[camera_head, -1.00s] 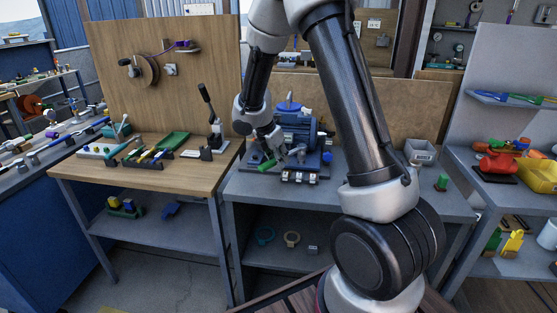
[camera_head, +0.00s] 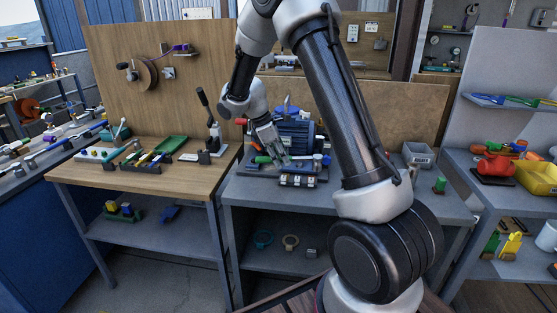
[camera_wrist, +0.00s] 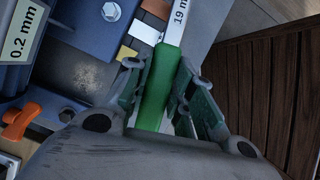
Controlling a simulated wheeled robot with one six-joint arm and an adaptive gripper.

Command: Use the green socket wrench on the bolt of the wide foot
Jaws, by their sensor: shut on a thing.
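My gripper (camera_wrist: 160,72) is shut on the green handle of the socket wrench (camera_wrist: 158,92). A pale shaft marked "19 m…" runs from the handle out of the top of the wrist view, so the socket end is hidden there. A hex bolt (camera_wrist: 111,11) sits in a blue foot (camera_wrist: 90,35) left of the shaft, apart from it. I cannot tell whether this is the wide foot. In the head view my gripper (camera_head: 271,147) is at the front left of the blue motor (camera_head: 296,131), with the green handle (camera_head: 262,160) showing beside it.
A "0.2 mm" label (camera_wrist: 20,30) and an orange knob (camera_wrist: 20,122) lie left of the gripper. A row of small blocks (camera_head: 298,181) stands at the grey bench's front. The wooden bench (camera_head: 85,176) left holds a tool rack. A grey bin (camera_head: 418,153) stands right.

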